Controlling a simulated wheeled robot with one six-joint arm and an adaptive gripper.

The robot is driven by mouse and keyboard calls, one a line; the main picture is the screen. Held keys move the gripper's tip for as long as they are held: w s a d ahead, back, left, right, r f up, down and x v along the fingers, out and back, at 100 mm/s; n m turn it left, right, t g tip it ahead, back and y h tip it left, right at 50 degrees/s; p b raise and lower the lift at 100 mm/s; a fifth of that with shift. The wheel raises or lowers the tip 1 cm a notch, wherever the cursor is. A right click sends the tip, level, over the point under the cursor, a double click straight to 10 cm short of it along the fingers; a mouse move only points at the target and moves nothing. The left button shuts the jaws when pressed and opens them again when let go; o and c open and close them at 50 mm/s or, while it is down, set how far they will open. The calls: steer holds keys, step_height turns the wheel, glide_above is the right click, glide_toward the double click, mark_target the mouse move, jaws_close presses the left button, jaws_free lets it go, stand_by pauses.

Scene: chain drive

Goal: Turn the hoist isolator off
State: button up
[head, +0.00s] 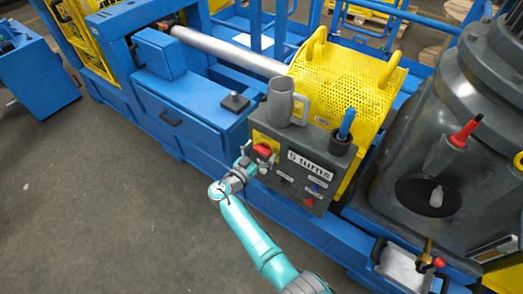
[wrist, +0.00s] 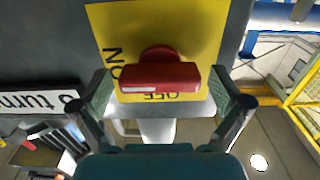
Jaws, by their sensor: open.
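The hoist isolator is a red rotary handle (wrist: 160,80) on a yellow plate (wrist: 205,30) lettered ON and OFF. In the wrist view its red bar lies level across the picture, with OFF partly hidden just below it and ON up to its left. In the head view the red handle (head: 263,150) is on the upper left of a grey control panel (head: 318,188). My gripper (wrist: 165,95) is open, with one finger on each side of the handle's ends. Whether the fingers touch the handle cannot be told.
The panel carries a "5 turns" label (head: 310,165) and small knobs. A grey mug (head: 287,102) and a dark cup with a blue-handled tool (head: 345,132) stand on top. A yellow perforated guard (head: 340,85) is behind. The floor (head: 110,200) at left is clear.

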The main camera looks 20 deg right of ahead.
steer(key=c, duration=1.2)
steer(key=shift+o, duration=0.2)
steer(key=n, duration=0.4)
steer(key=shift+w+n, duration=0.1)
steer(key=shift+n, duration=0.3)
steer(key=n, duration=0.4)
steer(key=shift+a+n, duration=0.1)
steer(key=shift+n, duration=0.2)
steer(key=n, duration=0.4)
steer(key=shift+f, duration=0.15)
steer(key=shift+w+n, duration=0.1)
steer(key=shift+n, duration=2.2)
